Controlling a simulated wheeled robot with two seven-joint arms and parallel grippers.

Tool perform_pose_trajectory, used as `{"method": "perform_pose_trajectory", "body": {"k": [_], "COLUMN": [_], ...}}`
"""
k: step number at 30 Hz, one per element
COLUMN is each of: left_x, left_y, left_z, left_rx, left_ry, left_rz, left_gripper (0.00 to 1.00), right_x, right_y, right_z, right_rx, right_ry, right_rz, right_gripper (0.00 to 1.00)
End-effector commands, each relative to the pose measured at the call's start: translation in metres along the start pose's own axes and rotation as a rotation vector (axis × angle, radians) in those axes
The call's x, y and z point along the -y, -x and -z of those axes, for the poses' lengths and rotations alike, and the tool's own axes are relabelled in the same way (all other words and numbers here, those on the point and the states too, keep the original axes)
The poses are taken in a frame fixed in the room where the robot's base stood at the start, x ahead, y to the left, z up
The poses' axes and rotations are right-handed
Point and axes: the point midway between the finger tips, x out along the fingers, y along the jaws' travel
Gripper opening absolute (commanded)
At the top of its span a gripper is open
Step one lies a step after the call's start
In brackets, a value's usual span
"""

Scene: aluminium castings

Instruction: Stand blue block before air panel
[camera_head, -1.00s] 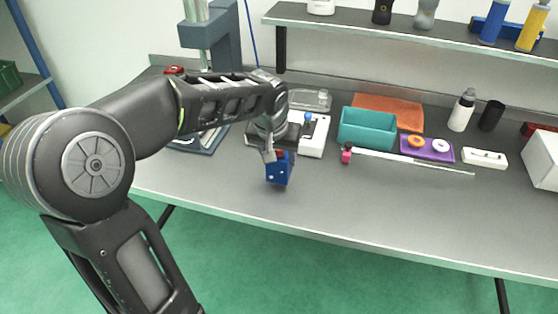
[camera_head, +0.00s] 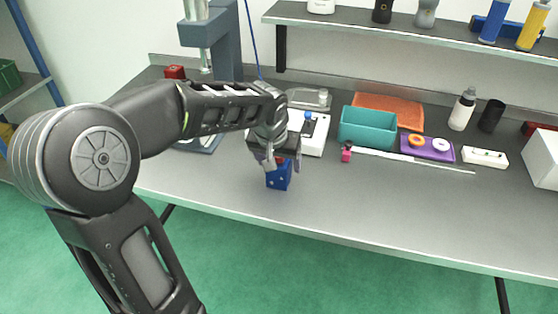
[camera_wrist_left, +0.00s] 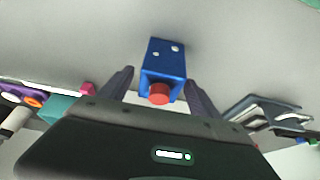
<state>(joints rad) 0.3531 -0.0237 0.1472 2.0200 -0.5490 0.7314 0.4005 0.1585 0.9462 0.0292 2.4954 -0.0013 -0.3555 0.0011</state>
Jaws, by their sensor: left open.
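The blue block (camera_head: 278,179) stands on the grey table in front of a white panel (camera_head: 313,138) with a blue knob, which appears to be the air panel. My left gripper (camera_head: 283,164) is open above the block, with a finger at either side of it. In the left wrist view the blue block (camera_wrist_left: 164,58), with pale dots and a red round knob (camera_wrist_left: 160,93), lies between the spread fingers (camera_wrist_left: 160,77), with gaps on both sides. The gripper hides the block's top and part of the panel in the head view. My right gripper is not in view.
Right of the panel are a teal bin (camera_head: 367,129), a small pink-and-dark item (camera_head: 346,152), a thin pale strip (camera_head: 420,163) and a purple tray (camera_head: 427,149) with rings. A grey press (camera_head: 212,40) stands at the back left. The table's front right is clear.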

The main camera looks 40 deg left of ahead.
Motion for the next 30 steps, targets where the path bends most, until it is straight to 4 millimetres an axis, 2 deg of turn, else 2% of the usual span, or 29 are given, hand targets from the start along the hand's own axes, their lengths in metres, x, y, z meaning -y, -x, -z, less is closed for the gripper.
{"method": "perform_pose_trajectory", "body": {"k": [8,14,22,27,30], "left_x": [0.000,0.000,0.000,0.000,0.000], "left_y": [0.009,0.041,0.098,0.118,0.122], "left_z": [0.002,0.002,0.002,0.002,0.001], "left_rx": [-0.002,-0.006,-0.005,-0.003,0.000], "left_ry": [0.000,-0.001,0.001,0.000,0.000], "left_rz": [0.000,0.000,-0.001,0.000,0.000], "left_gripper": [0.73,0.73,0.73,0.73,0.73], "right_x": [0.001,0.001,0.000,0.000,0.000], "right_y": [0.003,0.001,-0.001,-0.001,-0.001], "right_z": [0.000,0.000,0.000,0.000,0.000], "right_rx": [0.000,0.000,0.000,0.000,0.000], "right_ry": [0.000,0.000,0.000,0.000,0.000], "right_rz": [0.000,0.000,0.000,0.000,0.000], "right_gripper": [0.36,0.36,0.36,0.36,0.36]}}
